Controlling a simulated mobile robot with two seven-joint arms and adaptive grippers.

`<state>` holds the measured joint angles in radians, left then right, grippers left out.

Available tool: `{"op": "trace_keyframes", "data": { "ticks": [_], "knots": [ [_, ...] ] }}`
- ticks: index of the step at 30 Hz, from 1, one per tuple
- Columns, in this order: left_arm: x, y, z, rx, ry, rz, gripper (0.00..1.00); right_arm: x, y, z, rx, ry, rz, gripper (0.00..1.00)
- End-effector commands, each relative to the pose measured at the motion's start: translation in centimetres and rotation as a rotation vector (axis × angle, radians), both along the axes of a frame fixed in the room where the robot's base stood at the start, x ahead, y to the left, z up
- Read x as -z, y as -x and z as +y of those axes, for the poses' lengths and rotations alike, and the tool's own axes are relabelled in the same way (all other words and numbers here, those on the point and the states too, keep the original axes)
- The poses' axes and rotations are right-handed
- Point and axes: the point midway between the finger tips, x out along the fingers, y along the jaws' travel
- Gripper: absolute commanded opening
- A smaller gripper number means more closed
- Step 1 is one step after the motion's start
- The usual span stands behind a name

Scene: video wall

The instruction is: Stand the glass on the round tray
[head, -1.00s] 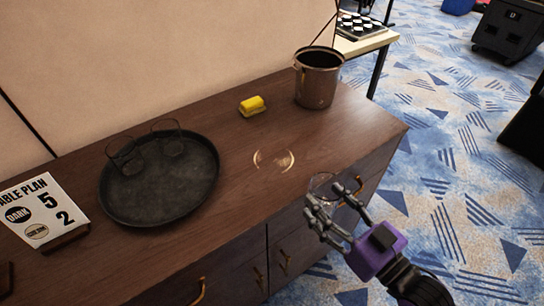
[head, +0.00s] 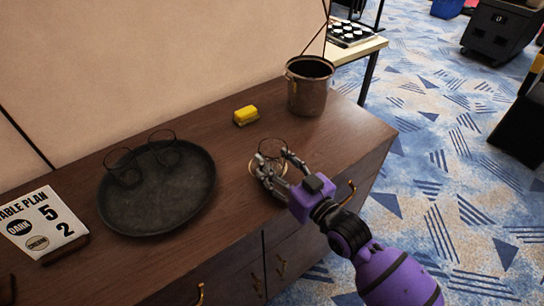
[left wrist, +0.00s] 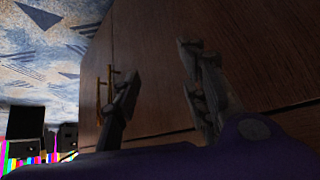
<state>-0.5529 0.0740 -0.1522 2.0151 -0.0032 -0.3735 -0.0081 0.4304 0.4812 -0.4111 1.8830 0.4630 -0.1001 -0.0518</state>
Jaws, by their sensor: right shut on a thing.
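The round tray (head: 160,208) is dark with a raised rim and lies on the wooden cabinet top at left of centre in the head view. Two clear glasses, one at the left (head: 122,168) and one at the right (head: 164,150), stand on its back part. My right gripper (head: 270,170) is shut on another clear glass (head: 272,149), to the right of the tray and apart from it. The fingers hide much of this glass, and I cannot tell whether its base touches the wood. My left gripper (left wrist: 160,95) shows in the left wrist view, fingers apart and empty.
A yellow block (head: 246,116) and a copper-coloured bucket (head: 309,90) stand behind the held glass. A table plan sign (head: 42,220) is left of the tray. The wood between tray and held glass is clear. A pale ring mark (head: 252,168) is partly hidden by my fingers.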

Motion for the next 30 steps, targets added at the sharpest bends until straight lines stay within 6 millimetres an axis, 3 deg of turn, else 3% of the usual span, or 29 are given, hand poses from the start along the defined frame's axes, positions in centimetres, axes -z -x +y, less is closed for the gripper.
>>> {"op": "trace_keyframes", "data": {
  "ticks": [4,16,17,21,30],
  "knots": [
    [-1.1,-0.4,0.0,-0.003,0.001,-0.011,0.40,-0.8,-1.6,1.1,0.000,-0.001,-0.007,0.15],
    [-0.7,0.3,0.1,-0.004,0.000,0.000,0.40,0.0,-1.7,1.2,0.000,0.000,-0.002,0.15],
    [-0.7,0.3,0.1,-0.004,0.000,0.000,0.40,0.1,-1.6,1.2,0.001,0.000,0.000,0.54],
    [-0.7,0.3,0.1,-0.004,0.000,0.002,0.40,0.0,-1.6,1.2,0.001,0.000,-0.001,0.72],
    [-0.7,0.2,0.1,-0.003,0.001,0.001,0.40,0.0,-1.6,1.1,0.001,0.000,-0.001,0.72]
  ]
}}
